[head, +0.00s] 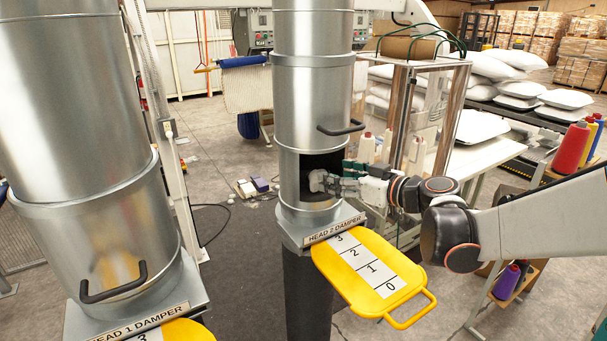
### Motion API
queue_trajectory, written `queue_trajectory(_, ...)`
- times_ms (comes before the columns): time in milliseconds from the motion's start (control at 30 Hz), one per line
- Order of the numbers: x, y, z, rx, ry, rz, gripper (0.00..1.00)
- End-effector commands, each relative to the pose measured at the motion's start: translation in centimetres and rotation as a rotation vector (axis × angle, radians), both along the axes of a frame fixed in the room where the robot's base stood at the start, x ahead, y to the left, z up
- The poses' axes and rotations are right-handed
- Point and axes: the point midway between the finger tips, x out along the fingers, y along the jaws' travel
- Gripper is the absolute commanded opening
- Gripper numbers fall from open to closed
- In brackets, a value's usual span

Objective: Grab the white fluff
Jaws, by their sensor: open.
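The white fluff (318,181) shows as a small pale clump in the dark opening of the middle metal cylinder (312,100), above the plate marked HEAD 2 DAMPER. My gripper (332,181) reaches in from the right at the mouth of this opening. Its fingers are open, with their tips at or beside the fluff. I cannot tell whether they touch it. The inside of the opening is dark, and part of the fluff is hidden there.
A yellow damper plate (408,281) with a handle juts out below the opening. A handle (341,128) sticks out above it. Another large cylinder (75,120) stands at the left. A table with cones of thread (571,148) stands at the right.

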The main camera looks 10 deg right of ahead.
Motion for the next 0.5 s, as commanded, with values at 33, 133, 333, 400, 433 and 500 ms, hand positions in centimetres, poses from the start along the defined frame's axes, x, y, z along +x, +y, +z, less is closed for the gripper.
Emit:
queue_trajectory(33,1.0,0.7,-0.3,0.001,0.0,0.004,0.64)
queue_trajectory(133,2.6,1.6,-0.7,0.001,0.0,0.004,0.64)
queue_trajectory(333,4.7,2.7,-1.1,0.001,0.001,0.003,0.64)
queue_trajectory(400,4.9,2.8,-1.2,0.001,0.001,0.001,0.64)
queue_trajectory(433,5.0,2.9,-1.3,0.001,0.001,0.001,0.64)
queue_trajectory(500,5.4,3.1,-1.5,0.001,0.001,0.001,0.64)
